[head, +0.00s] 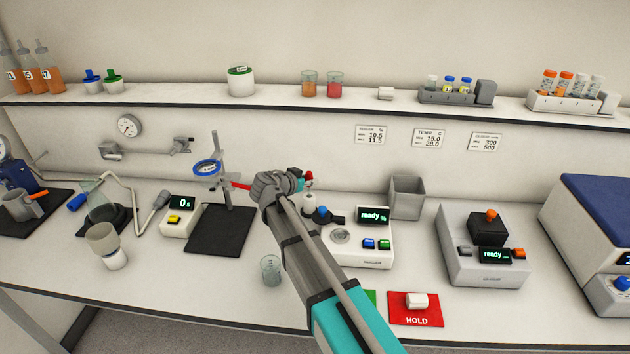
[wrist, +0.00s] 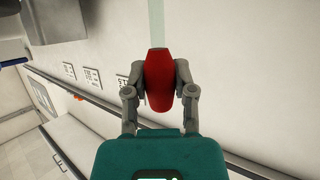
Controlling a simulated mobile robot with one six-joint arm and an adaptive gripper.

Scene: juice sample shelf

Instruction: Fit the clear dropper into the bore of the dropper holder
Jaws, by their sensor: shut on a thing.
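The clear dropper shows in the wrist view as a red bulb (wrist: 158,85) with a pale, see-through tube (wrist: 157,22) running up out of the picture. My gripper (wrist: 160,72) is shut on the red bulb, one finger on each side. In the head view my gripper (head: 300,180) is above the back of the bench, with a bit of red (head: 307,176) at its tip; my arm hides most of the dropper. A small white upright piece (head: 308,203) stands just below the gripper, partly hidden; I cannot tell whether it is the dropper holder. No bore is visible.
A white meter reading "ready" (head: 365,248) stands right of my arm, with a grey bin (head: 407,198) behind it. A ring stand (head: 224,190) is to the left. A small beaker (head: 270,270) is close left of my forearm. The shelf (head: 350,112) runs along the wall.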

